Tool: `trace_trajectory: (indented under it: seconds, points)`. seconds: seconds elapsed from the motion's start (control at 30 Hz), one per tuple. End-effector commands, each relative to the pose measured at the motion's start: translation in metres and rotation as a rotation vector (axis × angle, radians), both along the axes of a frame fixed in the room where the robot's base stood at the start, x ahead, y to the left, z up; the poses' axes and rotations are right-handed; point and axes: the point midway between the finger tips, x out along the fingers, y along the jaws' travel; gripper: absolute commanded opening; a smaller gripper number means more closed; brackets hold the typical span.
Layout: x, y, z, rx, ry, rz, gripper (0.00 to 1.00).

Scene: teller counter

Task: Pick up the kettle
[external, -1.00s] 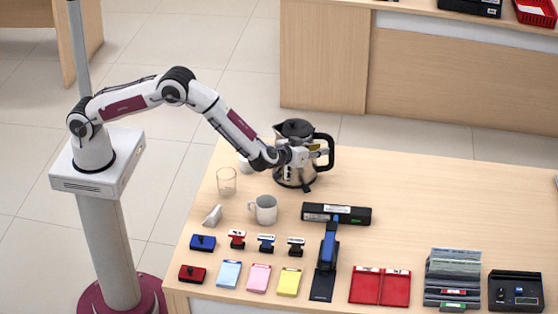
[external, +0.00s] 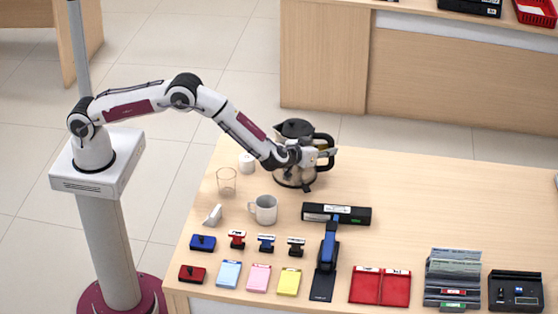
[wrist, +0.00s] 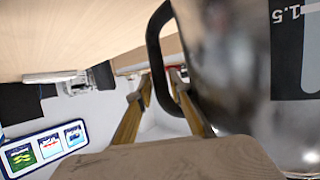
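The kettle (external: 293,129) has a steel body and a black lid and handle; it stands upright at the back left of the counter. My gripper (external: 332,152) reaches across its front to the handle on the right. In the wrist view the steel body (wrist: 232,65) fills the right side, with the black handle (wrist: 153,45) beside it. The two fingers (wrist: 160,88) are apart, with the lower part of the handle appearing between their tips. I see no clear grip on it. The gripper and forearm hide part of the kettle body in the external view.
A white cup (external: 246,163), a clear glass (external: 226,181) and a grey mug (external: 264,209) stand left and in front of the kettle. A black device (external: 337,213), stamps and colored pads lie nearer the front. The counter right of the kettle is clear.

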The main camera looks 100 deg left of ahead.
Motion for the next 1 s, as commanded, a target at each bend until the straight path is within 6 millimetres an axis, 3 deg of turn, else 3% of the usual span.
trace_trajectory:
  seconds: [0.5,0.6,1.0]
  points:
    - [0.0006,0.0007,-0.0005,0.000,0.000,0.000,0.20]
    - [0.0006,0.0007,-0.0004,0.000,0.000,0.000,0.00]
    - [0.0018,0.0010,0.0035,0.005,-0.004,-0.002,0.00]
